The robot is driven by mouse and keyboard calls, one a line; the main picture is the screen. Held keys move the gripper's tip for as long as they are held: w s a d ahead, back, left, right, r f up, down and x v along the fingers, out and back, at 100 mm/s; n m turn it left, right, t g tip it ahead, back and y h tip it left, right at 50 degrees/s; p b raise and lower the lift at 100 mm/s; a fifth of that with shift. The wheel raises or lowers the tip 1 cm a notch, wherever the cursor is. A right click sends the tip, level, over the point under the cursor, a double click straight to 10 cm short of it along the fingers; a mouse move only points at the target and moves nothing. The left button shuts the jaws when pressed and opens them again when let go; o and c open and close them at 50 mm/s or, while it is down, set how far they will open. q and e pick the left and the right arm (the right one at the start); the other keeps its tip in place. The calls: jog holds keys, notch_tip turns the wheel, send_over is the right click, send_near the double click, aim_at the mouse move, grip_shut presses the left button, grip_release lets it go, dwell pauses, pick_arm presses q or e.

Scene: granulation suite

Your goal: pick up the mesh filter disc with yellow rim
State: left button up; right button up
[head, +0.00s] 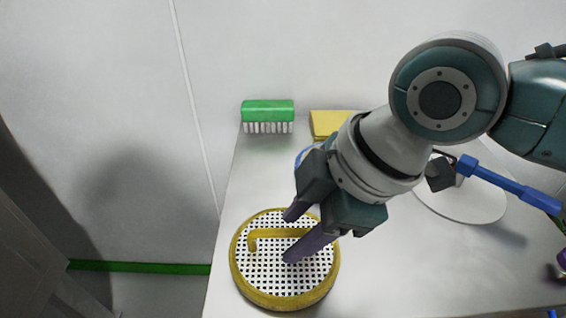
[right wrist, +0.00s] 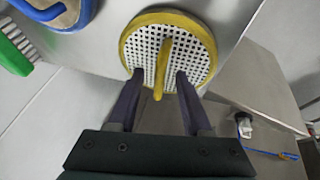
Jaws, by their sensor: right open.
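The mesh filter disc with yellow rim (head: 246,277) lies on the steel table at its front left in the head view. A yellow bar handle (head: 268,233) crosses its white perforated face. My right gripper (head: 289,238) is open over the disc, with its fingers on either side of the handle and part of the handle hidden. In the right wrist view the disc (right wrist: 199,42) is ahead of the open fingertips (right wrist: 160,76), and the handle (right wrist: 163,62) stands between them. I cannot tell whether the fingers touch it. My left gripper is not in view.
A green brush (head: 268,112) with white bristles and a yellow block (head: 328,122) are at the back of the table (head: 260,175) by the wall. A white round plate (head: 470,203) and a blue-handled tool (head: 510,184) are to the right.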

grip_shut()
dwell(0.4)
dwell(1.0)
